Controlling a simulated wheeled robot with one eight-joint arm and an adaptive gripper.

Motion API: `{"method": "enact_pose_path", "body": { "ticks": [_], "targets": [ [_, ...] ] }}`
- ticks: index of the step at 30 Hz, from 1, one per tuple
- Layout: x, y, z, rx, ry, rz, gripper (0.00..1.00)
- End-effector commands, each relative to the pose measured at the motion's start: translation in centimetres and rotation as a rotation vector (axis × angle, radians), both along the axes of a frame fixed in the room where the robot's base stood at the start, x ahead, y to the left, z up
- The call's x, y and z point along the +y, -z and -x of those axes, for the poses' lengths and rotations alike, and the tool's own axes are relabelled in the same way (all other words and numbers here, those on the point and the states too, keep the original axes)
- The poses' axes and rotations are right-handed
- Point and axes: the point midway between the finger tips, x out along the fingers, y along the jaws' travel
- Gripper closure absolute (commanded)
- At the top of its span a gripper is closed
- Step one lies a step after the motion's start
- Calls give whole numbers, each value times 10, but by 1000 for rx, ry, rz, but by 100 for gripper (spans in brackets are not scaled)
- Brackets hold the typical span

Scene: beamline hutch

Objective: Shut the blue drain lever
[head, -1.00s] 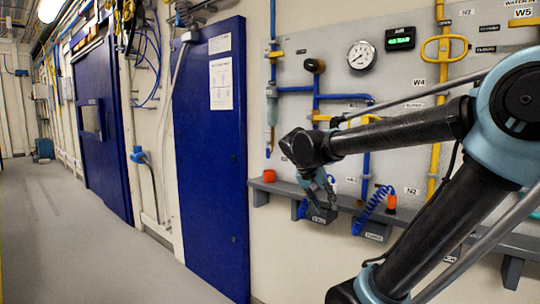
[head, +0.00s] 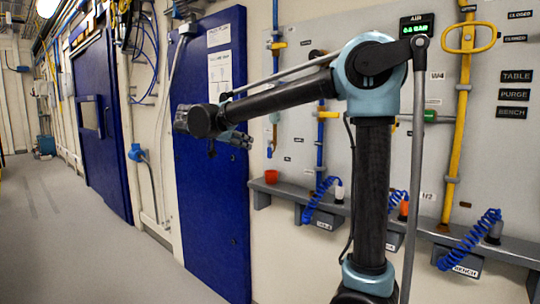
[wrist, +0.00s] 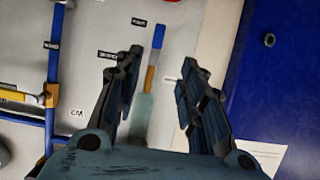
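A slim lever-like part with a blue end and an orange section (wrist: 154,62) shows between my fingers in the wrist view, in line with a pale greenish tube (wrist: 143,108). In the head view this part (head: 270,150) hangs low at the panel's left edge, right of my gripper. I take it for the blue drain lever; its label is too small to read. My gripper (wrist: 161,60) is open and empty, its fingers either side of the lever in the picture. I cannot tell the depth gap. My gripper in the head view (head: 245,140) is in front of the blue door.
A blue door (head: 208,210) stands left of the panel. A blue pipe with a yellow handle (head: 328,115) is to the right. The floor at left is clear.

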Motion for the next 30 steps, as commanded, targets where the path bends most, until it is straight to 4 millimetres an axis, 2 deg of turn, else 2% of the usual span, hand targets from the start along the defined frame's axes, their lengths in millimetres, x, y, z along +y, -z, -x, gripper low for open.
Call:
{"method": "enact_pose_path", "body": {
  "ticks": [21, 30],
  "targets": [
    [-74, 45, -87, 2, 11, 0, 63],
    [-97, 61, -118, 3, 9, 0, 63]
  ]
}}
